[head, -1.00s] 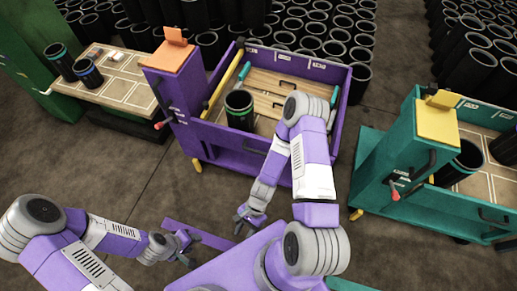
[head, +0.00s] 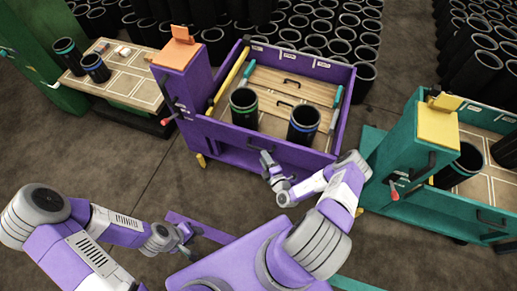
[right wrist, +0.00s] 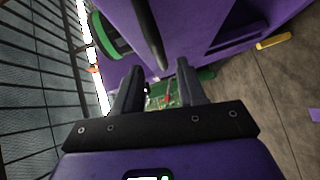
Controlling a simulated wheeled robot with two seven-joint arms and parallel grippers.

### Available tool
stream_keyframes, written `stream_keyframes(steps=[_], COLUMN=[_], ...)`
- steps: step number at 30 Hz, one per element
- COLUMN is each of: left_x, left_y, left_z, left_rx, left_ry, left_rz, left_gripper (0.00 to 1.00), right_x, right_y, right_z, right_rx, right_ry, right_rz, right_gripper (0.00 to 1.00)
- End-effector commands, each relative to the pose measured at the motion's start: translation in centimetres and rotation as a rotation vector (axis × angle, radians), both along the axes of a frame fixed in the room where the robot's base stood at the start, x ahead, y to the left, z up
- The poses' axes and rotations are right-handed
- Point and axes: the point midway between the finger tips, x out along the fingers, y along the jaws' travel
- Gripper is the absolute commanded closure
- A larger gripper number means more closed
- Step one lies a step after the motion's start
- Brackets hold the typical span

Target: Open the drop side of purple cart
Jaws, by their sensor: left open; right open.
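The purple cart (head: 230,138) stands in the middle of the head view. Its near side panel is upright, and its purple surface also fills the top of the right wrist view (right wrist: 200,30). My right gripper (head: 266,160) is open just in front of that panel. In the right wrist view a black bar-shaped handle (right wrist: 148,35) lies just beyond and between the open fingertips (right wrist: 159,68), not gripped. The hand partly hides the handle in the head view. My left gripper (head: 188,238) is open and empty, low and away from the cart.
A green-banded sleeve (head: 243,106) and a blue-banded sleeve (head: 303,123) stand inside the cart. An orange-topped post (head: 177,80) rises at its left end. A teal cart (head: 395,165) stands close on the right. A table (head: 128,80) is at the left.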

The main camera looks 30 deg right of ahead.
Motion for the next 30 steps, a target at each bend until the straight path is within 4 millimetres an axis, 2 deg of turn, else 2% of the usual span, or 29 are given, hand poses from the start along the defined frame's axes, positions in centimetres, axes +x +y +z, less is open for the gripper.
stream_keyframes(steps=[6,12,22,23,30], left_x=[0.0,0.0,0.0,0.0,0.0], left_y=[0.0,0.0,0.0,0.0,0.0], left_z=[-0.9,-1.3,-1.4,-1.4,-1.4], left_rx=[0.0,0.0,0.0,0.0,0.0], left_ry=[0.0,0.0,0.0,0.0,0.0], left_rz=[0.0,0.0,0.0,0.0,0.0], left_gripper=[0.57,0.57,0.57,0.57,0.57], right_x=[3.7,5.8,6.4,6.4,6.3], right_y=[-0.1,-0.2,-0.2,-0.2,-0.2], right_z=[-0.6,-0.8,-0.8,-0.8,-0.8], right_rx=[-0.003,-0.003,-0.002,-0.003,-0.003], right_ry=[-0.003,-0.002,0.0,0.0,0.0], right_rz=[0.008,0.007,0.008,0.009,0.009], right_gripper=[0.6,0.6,0.6,0.61,0.98])
